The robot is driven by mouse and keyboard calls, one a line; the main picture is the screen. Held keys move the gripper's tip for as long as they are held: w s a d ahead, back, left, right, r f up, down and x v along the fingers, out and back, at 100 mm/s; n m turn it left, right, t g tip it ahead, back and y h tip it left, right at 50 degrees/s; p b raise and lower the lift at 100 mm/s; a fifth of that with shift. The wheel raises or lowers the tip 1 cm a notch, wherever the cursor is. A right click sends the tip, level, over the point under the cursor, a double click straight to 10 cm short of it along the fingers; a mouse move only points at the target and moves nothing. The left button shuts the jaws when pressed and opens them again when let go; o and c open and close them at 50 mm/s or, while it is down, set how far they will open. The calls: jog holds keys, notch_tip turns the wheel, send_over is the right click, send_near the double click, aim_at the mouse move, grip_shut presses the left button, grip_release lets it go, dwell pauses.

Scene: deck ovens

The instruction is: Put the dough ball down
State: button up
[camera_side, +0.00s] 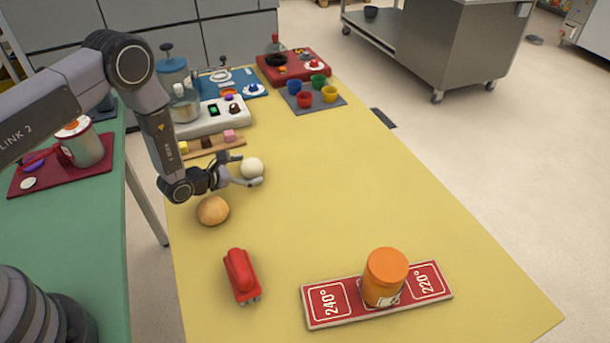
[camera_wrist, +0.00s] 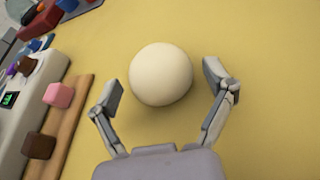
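The dough ball (camera_side: 252,168) is a smooth cream-white ball on the yellow table (camera_side: 320,200). In the wrist view the dough ball (camera_wrist: 161,74) lies just ahead of and partly between my fingertips. My gripper (camera_side: 250,171) is low over the table at the ball, with its fingers spread. In the wrist view my gripper (camera_wrist: 163,87) is open, with a clear gap between each fingertip and the ball. The ball appears to rest on the table.
A brown bun-like ball (camera_side: 212,210) lies just in front of my gripper. A wooden strip with coloured cubes (camera_wrist: 55,130) is to the left. A red stapler-like object (camera_side: 241,275) and an orange-lidded jar (camera_side: 385,277) on a red board (camera_side: 325,303) are nearer. The table's right side is clear.

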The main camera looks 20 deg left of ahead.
jog(key=shift+r, duration=0.1)
jog(key=v, duration=1.1)
jog(key=shift+s+r, duration=0.15)
jog(key=shift+s+a+r, duration=0.1)
jog(key=shift+s+r, duration=0.05)
jog(key=shift+r, duration=0.05)
jog(key=w+a+r+m+g+y, duration=0.1)
jog(key=w+a+r+m, duration=0.1)
jog(key=r+m, duration=0.4)
jog(key=w+a+r+m+g+y, duration=0.1)
jog(key=w+r+m+y, duration=0.15)
jog(key=r, duration=0.65)
jog(key=s+a+r+m+g+y, duration=0.1)
jog(key=s+a+r+m, duration=0.1)
jog(key=s+r+m, duration=0.3)
jog(key=s+a+r+m, duration=0.1)
jog(key=s+r+m, duration=0.15)
jog(key=r, duration=0.35)
jog(key=s+r+m+g, duration=0.1)
jog(key=s+r+m, duration=0.2)
jog(key=s, duration=0.5)
jog(key=s+a+r+m+g, duration=0.1)
jog(key=s+r+m, duration=0.2)
jog(key=s, duration=0.6)
jog(key=s+r+m+g, duration=0.2)
jog(key=s+r+m, duration=0.2)
jog(key=s+m, duration=0.3)
jog(key=shift+s+a+y, duration=0.35)
jog(key=shift+s+y, duration=0.1)
jog(key=shift+s, duration=0.35)
